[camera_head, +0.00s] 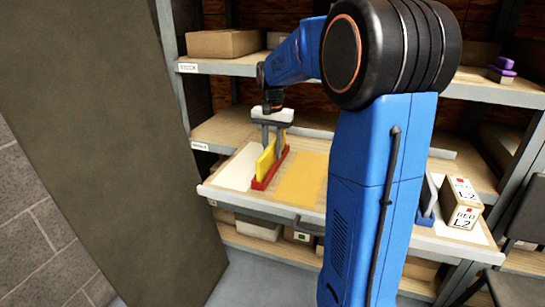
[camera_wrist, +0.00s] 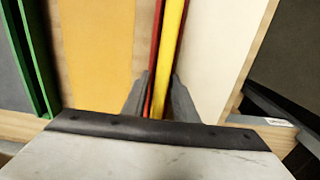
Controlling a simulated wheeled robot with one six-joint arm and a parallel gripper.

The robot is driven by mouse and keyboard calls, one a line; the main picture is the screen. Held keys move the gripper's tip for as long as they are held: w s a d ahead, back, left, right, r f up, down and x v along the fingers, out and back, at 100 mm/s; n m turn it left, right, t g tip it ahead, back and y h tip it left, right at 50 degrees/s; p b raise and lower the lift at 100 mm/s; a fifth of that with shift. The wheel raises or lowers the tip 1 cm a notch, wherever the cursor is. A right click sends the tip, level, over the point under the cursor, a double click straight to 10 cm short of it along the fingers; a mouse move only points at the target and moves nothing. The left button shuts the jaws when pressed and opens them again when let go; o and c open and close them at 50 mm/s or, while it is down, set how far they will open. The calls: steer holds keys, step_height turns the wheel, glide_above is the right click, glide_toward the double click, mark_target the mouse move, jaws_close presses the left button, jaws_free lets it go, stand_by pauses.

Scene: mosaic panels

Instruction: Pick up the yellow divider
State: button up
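The yellow divider (camera_head: 265,160) is a thin upright panel in a red base (camera_head: 272,174) on the shelf board, seen in the head view. In the wrist view, the yellow divider (camera_wrist: 173,45) runs up the middle as a narrow strip with red edges beside it. My gripper (camera_head: 272,141) is above the divider and points down. In the wrist view its fingers (camera_wrist: 161,82) stand on either side of the strip, apart from each other. The fingers look open, and the exact gap to the divider is hard to see.
The board has a white panel (camera_head: 240,168) left of the divider and an orange-yellow panel (camera_head: 303,179) right of it. A green divider (camera_wrist: 38,60) stands at the wrist view's left. A tall dark panel (camera_head: 100,130) is at the left.

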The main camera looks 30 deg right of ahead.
jaws_close()
steer(key=shift+r, duration=0.1)
